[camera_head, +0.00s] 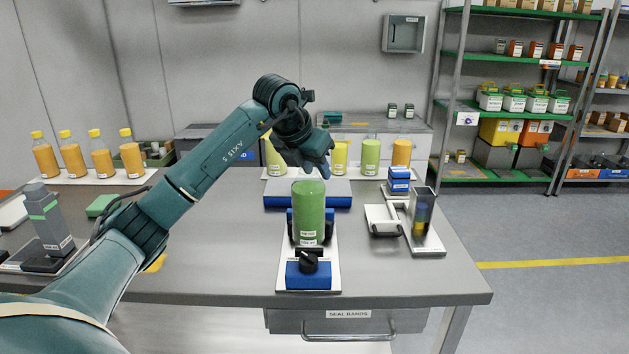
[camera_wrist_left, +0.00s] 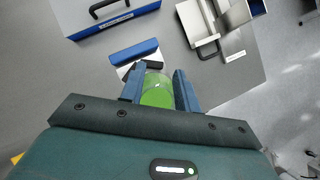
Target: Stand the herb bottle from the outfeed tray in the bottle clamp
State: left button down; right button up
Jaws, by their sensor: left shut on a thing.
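The green herb bottle (camera_head: 309,208) is upright over the bottle clamp, with a pale label low on its front. The clamp has a white base plate (camera_head: 330,268), a blue front block (camera_head: 308,276) and a black knob (camera_head: 308,261). Blue parts flank the bottle's lower half; I cannot tell whether its bottom rests on the plate. My left gripper (camera_head: 318,168) comes down from above. In the left wrist view its fingers (camera_wrist_left: 159,74) are shut on the bottle (camera_wrist_left: 157,93). In the head view the fingertips are mostly hidden. My right gripper is not in view.
A blue box (camera_head: 272,202) lies behind the clamp. A white handled box (camera_head: 381,218) and a clear container (camera_head: 422,212) stand to the right. Several yellow and pale green bottles (camera_head: 370,156) line the back. The front right of the table is clear.

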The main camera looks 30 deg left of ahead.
pick_arm(q)
jog(key=shift+f, duration=1.35)
jog(key=c, duration=1)
grip_release()
jog(key=v, duration=1.2)
jog(key=shift+d, duration=0.1)
